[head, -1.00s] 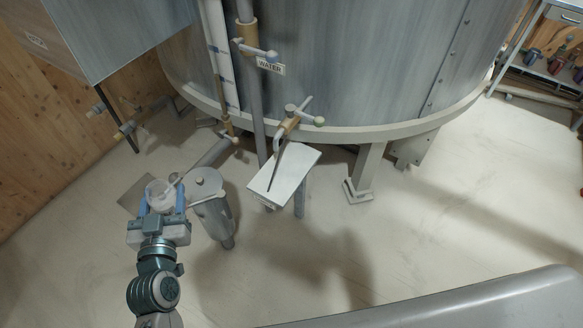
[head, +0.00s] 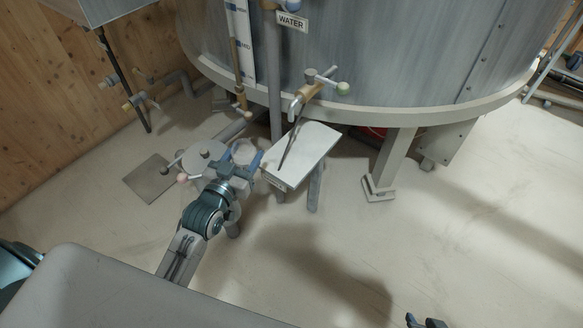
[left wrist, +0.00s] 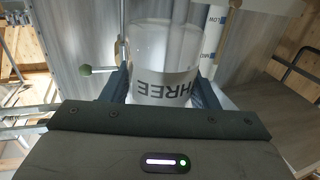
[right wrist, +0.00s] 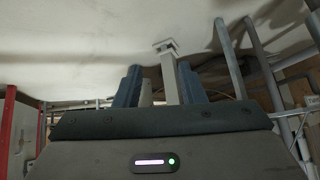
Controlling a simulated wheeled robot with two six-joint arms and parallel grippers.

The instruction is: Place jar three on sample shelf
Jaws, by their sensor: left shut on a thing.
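Jar three is a clear jar (head: 245,152) with a white label. In the left wrist view the label on the jar (left wrist: 163,88) reads THREE upside down. My left gripper (head: 240,162) is shut around the jar and holds it beside the left edge of a small white shelf (head: 312,146), which looks like the sample shelf, under a tap on the tank. I cannot tell the exact gap between jar and shelf. My right gripper shows at the bottom edge of the head view (head: 425,321); in the right wrist view (right wrist: 160,80) its fingers stand apart with nothing held.
A thin dark rod (head: 291,144) slants above the shelf under the tap (head: 318,85). A round-topped grey stand (head: 204,158) is left of the jar. The large tank (head: 380,50) rises behind. Open floor (head: 470,250) lies to the right.

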